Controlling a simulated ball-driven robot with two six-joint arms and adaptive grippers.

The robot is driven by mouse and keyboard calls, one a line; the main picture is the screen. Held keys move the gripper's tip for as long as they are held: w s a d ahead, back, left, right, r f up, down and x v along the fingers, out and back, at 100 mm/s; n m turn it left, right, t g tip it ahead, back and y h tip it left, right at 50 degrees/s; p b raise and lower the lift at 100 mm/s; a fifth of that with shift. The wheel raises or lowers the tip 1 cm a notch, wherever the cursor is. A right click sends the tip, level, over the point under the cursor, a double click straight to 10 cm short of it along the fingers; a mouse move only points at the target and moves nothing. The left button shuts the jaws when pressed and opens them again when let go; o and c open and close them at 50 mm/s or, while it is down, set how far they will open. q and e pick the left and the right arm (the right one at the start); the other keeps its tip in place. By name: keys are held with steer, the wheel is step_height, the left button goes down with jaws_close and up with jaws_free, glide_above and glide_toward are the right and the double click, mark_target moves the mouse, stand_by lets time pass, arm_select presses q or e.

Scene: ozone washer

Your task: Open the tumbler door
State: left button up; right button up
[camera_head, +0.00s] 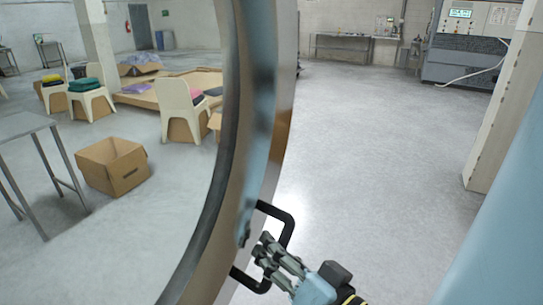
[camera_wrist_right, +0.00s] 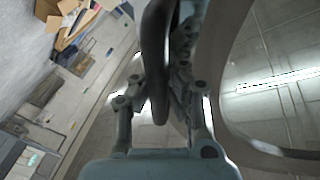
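The tumbler door (camera_head: 262,105) is a large round door seen nearly edge-on in the head view, with a grey-blue and metal rim. It stands swung out into the room, with floor visible on both sides. Its black bracket handle (camera_head: 288,222) is on the lower right of the rim. My right gripper (camera_head: 264,250) is at this handle. In the right wrist view the dark handle bar (camera_wrist_right: 156,70) runs between the two fingers (camera_wrist_right: 160,95), which close in on both sides of it. The fingertips are partly hidden behind the bar. My left gripper is not in view.
A cardboard box (camera_head: 113,166) and a grey table (camera_head: 28,128) stand left of the door, with white chairs (camera_head: 181,108) behind. A pale blue surface (camera_head: 505,235) fills the lower right, beside a pale post (camera_head: 500,110). The floor between door and post is clear.

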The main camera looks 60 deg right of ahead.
steer(key=o, duration=0.7)
steer(key=shift+a, duration=0.1)
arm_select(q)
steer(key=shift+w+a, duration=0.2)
arm_select(e)
steer(key=v, duration=1.2)
